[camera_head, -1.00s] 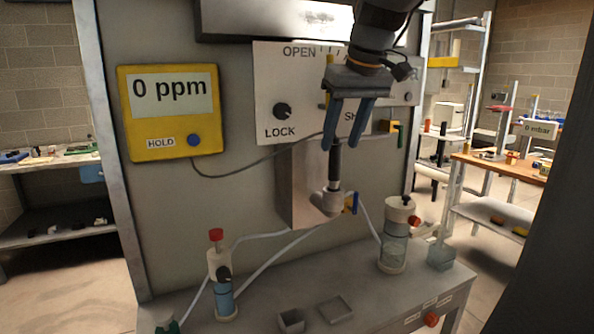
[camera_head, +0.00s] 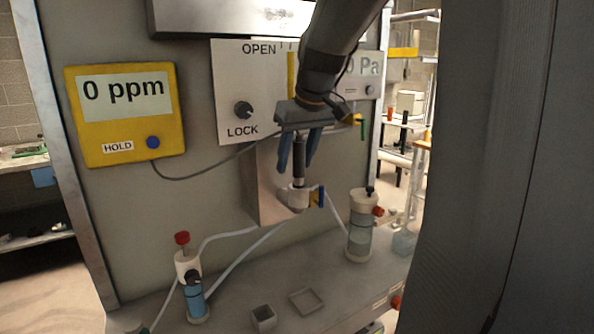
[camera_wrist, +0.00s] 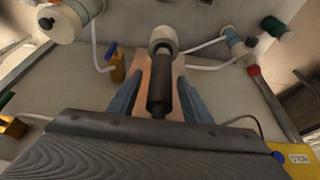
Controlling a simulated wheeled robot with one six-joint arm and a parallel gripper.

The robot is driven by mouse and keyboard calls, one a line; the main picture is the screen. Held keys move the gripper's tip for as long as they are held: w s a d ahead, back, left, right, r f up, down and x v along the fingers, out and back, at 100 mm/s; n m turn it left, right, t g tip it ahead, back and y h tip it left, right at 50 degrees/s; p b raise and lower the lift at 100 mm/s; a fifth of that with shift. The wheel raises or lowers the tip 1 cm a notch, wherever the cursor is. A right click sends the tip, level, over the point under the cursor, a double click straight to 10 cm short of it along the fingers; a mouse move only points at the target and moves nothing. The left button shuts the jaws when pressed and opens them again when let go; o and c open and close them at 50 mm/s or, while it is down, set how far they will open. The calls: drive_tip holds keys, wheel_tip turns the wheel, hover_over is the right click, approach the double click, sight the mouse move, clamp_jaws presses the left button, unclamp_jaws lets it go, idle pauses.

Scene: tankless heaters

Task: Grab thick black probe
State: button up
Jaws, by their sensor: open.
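The thick black probe (camera_head: 299,158) stands upright in a white fitting (camera_head: 295,196) in front of the panel. In the wrist view the probe (camera_wrist: 160,90) lies between the two blue fingers, with its far end in the round white fitting (camera_wrist: 163,38). My gripper (camera_head: 299,168) is open around the upper part of the probe, with one finger on each side. In the wrist view small gaps show between my gripper's fingers (camera_wrist: 157,100) and the probe. The probe's top end is hidden behind my gripper's body in the head view.
A yellow meter (camera_head: 126,113) reading "0 ppm" hangs at left, its cable running behind my gripper. A blue-liquid bottle (camera_head: 193,290) and a clear cylinder (camera_head: 360,228) stand on the bench, joined by white tubes. A blue-handled valve (camera_head: 317,197) sits beside the fitting.

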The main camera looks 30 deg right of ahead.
clamp_jaws()
drive_tip(key=shift+r, duration=0.15)
